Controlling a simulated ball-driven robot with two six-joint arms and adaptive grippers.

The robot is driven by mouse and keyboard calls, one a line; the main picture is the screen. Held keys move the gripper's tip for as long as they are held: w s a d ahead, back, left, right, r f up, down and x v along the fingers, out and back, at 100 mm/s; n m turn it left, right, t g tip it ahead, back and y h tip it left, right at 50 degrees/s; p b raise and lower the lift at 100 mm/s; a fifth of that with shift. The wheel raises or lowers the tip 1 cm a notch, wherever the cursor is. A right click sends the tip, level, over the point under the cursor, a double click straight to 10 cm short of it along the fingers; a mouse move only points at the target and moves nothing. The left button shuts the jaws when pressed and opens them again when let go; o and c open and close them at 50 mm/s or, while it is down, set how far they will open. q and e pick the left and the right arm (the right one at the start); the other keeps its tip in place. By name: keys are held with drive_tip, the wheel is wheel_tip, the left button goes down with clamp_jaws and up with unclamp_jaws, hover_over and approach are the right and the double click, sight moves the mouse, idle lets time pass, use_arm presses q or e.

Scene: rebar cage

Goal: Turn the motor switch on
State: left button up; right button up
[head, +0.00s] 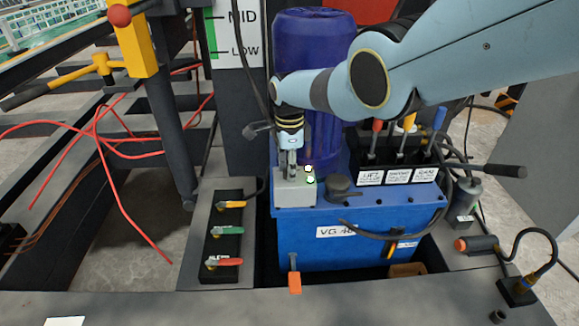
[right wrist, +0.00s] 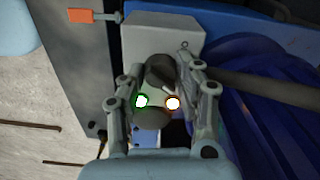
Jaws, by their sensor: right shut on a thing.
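The motor switch is a dark rotary knob (right wrist: 160,70) on a small grey control box (head: 295,192), which shows also in the right wrist view (right wrist: 150,35). The box sits on the left front corner of the blue power unit (head: 345,250). My right gripper (head: 289,170) points down onto the box. In the right wrist view its two fingers (right wrist: 160,78) are on either side of the knob, shut on it. Two small lamps, one green-rimmed (right wrist: 141,101) and one orange-rimmed (right wrist: 173,103), glow bright white on the box. My left gripper is not in view.
A dark blue cylinder (head: 312,50) stands behind the box. Levers with labels (head: 398,177) are to its right. Yellow, green and red valve handles (head: 228,231) are in a panel at left. Red hoses (head: 105,140) lie farther left. My right arm spans the upper right.

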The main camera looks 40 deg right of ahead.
drive_tip(key=shift+m, duration=0.9)
drive_tip(key=o, duration=1.2)
drive_tip(key=shift+c, duration=0.2)
drive_tip(key=shift+r, duration=0.1)
wheel_tip(320, 180, up, 12)
